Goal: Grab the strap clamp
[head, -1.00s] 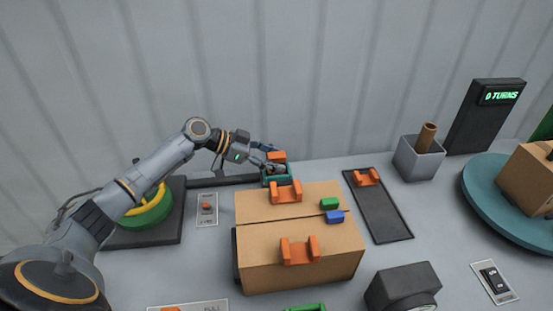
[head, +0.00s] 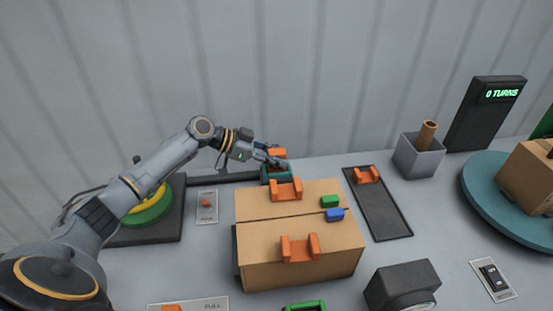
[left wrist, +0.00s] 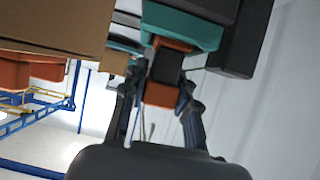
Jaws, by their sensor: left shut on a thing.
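The strap clamp, an orange block with a dark middle (head: 277,153), sits at a teal holder (head: 276,174) behind the cardboard box. My left gripper (head: 270,156) reaches it from the left and is shut on it. In the left wrist view, the two dark fingers (left wrist: 160,104) stand on either side of the clamp's orange end (left wrist: 160,95), and the teal part (left wrist: 185,27) is just beyond. The fingers partly hide the clamp in the head view. My right gripper is not in view.
The cardboard box (head: 260,255) stands in front, with orange brackets (head: 286,189) and green (head: 330,201) and blue (head: 335,215) pieces on top. A dark tray (head: 385,215) and a grey bin (head: 418,155) are to the right. A teal turntable (head: 480,195) is far right.

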